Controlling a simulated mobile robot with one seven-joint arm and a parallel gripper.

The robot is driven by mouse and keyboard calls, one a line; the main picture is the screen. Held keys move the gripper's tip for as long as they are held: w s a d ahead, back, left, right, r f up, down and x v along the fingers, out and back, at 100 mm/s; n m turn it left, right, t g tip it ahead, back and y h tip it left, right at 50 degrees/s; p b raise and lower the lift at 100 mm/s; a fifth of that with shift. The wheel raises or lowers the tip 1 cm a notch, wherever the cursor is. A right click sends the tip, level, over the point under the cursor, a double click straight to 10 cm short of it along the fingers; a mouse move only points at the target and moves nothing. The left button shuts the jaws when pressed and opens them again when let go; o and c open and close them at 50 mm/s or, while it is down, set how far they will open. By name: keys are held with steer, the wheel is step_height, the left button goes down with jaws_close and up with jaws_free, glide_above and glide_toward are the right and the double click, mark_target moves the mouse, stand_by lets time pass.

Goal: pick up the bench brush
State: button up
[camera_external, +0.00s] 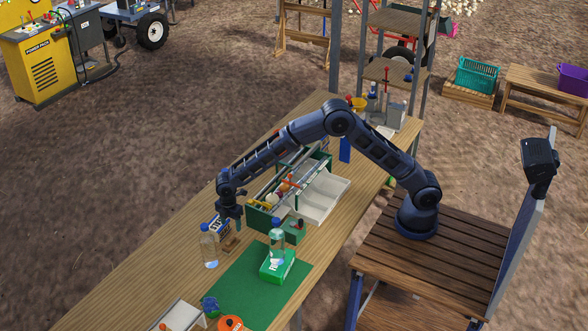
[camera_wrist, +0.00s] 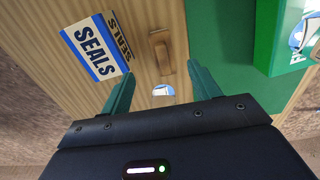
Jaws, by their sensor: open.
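A small brown wooden piece, which looks like the bench brush (camera_wrist: 160,50), lies on the wooden bench just beyond my fingertips in the wrist view.
A SEALS box (camera_wrist: 92,50) lies left of the brown piece. A clear bottle (camera_external: 209,250) stands close by. A green box (camera_external: 279,270) is on a green mat (camera_external: 245,285). An open green toolbox (camera_external: 262,218) is behind my gripper. The left bench surface (camera_external: 135,268) is clear.

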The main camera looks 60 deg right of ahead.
mark_target(233, 238)
steer(key=shift+s+a+f, duration=0.1)
steer(key=shift+f, duration=2.65)
steer(key=shift+s+a+f, duration=0.1)
steer(key=shift+f, duration=2.65)
steer(key=c, duration=1.1)
steer(key=shift+r, duration=0.1)
